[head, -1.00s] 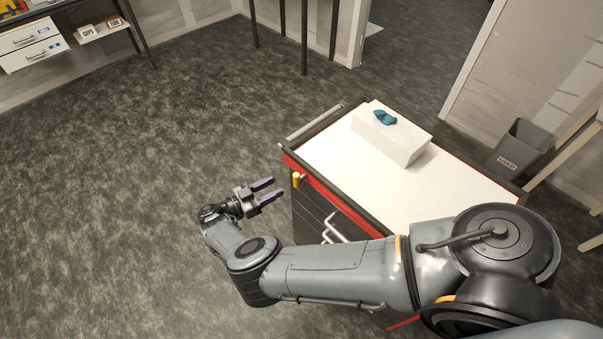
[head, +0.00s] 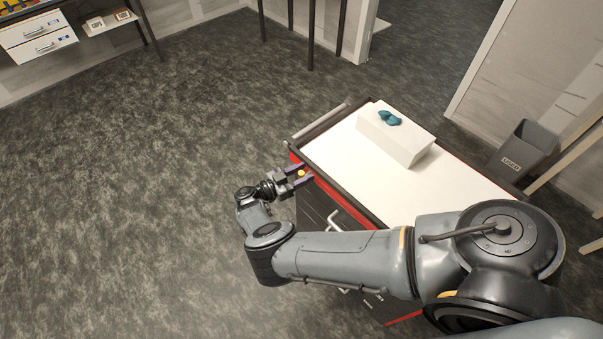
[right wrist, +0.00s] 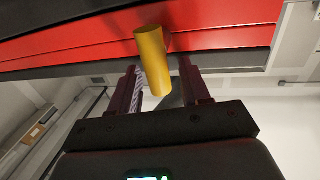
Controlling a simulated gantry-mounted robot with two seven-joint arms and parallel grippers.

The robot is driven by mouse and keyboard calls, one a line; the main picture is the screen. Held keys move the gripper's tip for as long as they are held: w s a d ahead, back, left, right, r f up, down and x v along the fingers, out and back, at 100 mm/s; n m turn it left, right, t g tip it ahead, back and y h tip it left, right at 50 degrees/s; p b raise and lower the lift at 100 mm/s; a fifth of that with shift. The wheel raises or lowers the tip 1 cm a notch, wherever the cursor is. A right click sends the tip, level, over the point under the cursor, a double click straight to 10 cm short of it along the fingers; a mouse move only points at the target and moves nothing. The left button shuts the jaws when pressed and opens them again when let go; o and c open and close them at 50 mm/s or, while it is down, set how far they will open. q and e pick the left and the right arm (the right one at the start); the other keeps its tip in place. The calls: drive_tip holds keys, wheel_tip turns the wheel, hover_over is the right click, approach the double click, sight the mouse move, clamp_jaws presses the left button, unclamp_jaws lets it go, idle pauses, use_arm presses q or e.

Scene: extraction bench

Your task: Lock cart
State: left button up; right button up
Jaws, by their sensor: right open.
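The cart (head: 335,178) has a white top, dark rim and red band, with dark drawers below. A yellow cylindrical knob (head: 301,173) sticks out from the red band near the cart's far left corner. In the right wrist view the yellow knob (right wrist: 153,60) stands between the two fingers of my right gripper (right wrist: 158,85). The gripper is open, with a finger on each side and a visible gap to the knob. In the head view my right gripper (head: 297,177) is at the cart's front side. My left gripper is not in view.
A white box (head: 395,142) with teal gloves (head: 389,118) on it stands on the cart. A grey bin labelled USED (head: 523,152) is at the right. Drawer handles (head: 333,220) stick out below my gripper. The floor at left is clear.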

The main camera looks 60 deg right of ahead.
clamp_jaws()
